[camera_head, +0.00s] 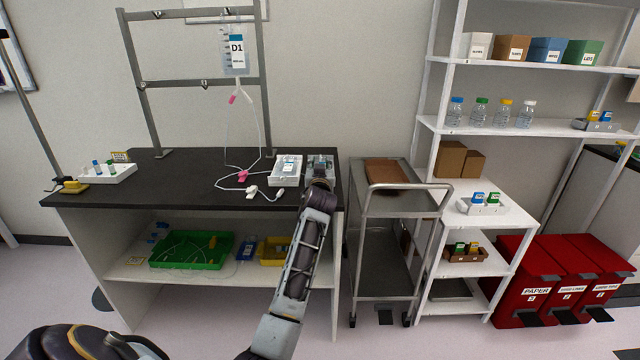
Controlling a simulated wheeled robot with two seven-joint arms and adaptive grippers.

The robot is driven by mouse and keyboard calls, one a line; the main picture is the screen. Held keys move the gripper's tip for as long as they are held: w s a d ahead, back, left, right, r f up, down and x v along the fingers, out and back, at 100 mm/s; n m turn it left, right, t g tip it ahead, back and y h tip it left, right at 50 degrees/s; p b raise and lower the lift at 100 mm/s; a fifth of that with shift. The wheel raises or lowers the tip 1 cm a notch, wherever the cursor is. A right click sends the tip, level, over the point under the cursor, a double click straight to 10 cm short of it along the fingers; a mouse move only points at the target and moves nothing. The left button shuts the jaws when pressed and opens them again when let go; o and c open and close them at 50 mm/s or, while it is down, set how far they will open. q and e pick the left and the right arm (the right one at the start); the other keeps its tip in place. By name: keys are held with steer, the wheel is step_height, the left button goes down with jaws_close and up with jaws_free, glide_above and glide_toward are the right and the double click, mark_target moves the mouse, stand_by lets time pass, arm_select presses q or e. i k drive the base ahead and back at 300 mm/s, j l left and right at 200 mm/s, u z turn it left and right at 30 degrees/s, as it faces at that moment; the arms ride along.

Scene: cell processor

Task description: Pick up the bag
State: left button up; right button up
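A clear bag (236,52) labelled D1 hangs from the grey rack above the dark bench, with tubing running down to pink and white clamps on the bench top. A white tray (286,180) on the bench holds a small labelled item, possibly another bag.
A metal cart (385,205) stands right of the bench, beside white shelves (490,217) with boxes and bottles. Red bins (525,270) stand at far right. A green tray (190,262) sits on the bench's lower shelf. The bench top's middle left is clear.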

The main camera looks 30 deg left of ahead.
mark_target(287, 167)
steer(key=u, duration=1.3)
